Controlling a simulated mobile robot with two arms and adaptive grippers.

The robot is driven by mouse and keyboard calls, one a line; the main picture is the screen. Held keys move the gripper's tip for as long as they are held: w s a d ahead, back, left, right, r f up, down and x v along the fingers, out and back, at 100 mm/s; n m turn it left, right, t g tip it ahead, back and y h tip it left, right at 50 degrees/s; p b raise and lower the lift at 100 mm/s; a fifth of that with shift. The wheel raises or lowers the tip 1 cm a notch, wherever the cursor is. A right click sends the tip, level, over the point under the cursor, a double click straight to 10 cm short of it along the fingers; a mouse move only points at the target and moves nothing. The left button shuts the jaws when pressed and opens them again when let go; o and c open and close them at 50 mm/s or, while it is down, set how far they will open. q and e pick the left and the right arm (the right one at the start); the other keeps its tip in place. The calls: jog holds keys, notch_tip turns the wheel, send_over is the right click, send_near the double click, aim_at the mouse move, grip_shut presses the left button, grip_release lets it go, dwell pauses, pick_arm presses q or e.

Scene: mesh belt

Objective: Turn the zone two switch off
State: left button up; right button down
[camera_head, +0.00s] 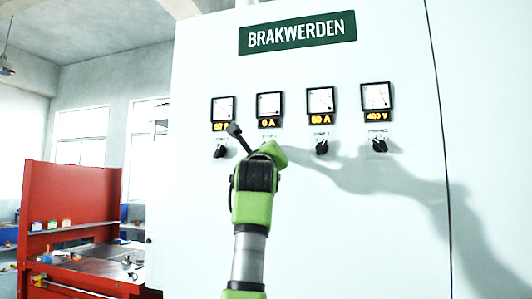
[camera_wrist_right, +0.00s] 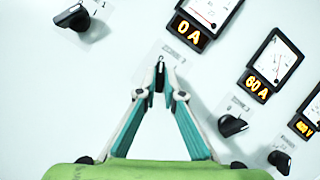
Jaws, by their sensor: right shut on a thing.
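The zone two switch is on the white cabinet front (camera_head: 380,240), below the second meter, whose display (camera_head: 269,123) reads 0 A. My right gripper (camera_wrist_right: 160,82) has its fingertips together at the zone two label (camera_wrist_right: 178,53) and is shut on the zone two switch. The switch is almost wholly hidden between the fingertips, so its exact pointer angle cannot be told. In the head view my right arm reaches up from below, and its green and black wrist (camera_head: 256,185) covers that switch. My left gripper is out of view.
Other black knobs sit close by: one to the left (camera_head: 220,151), the zone 3 knob (camera_head: 322,147) and a rightmost knob (camera_head: 380,145) under a 400 V display (camera_head: 377,116). A red workbench (camera_head: 72,195) stands left of the cabinet.

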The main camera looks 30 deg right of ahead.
jog(key=shift+r, duration=0.15)
jog(key=c, duration=2.2)
grip_release()
jog(key=shift+o, duration=0.2)
jog(key=shift+d, duration=0.1)
jog(key=shift+w, duration=0.1)
jog(key=v, duration=1.2)
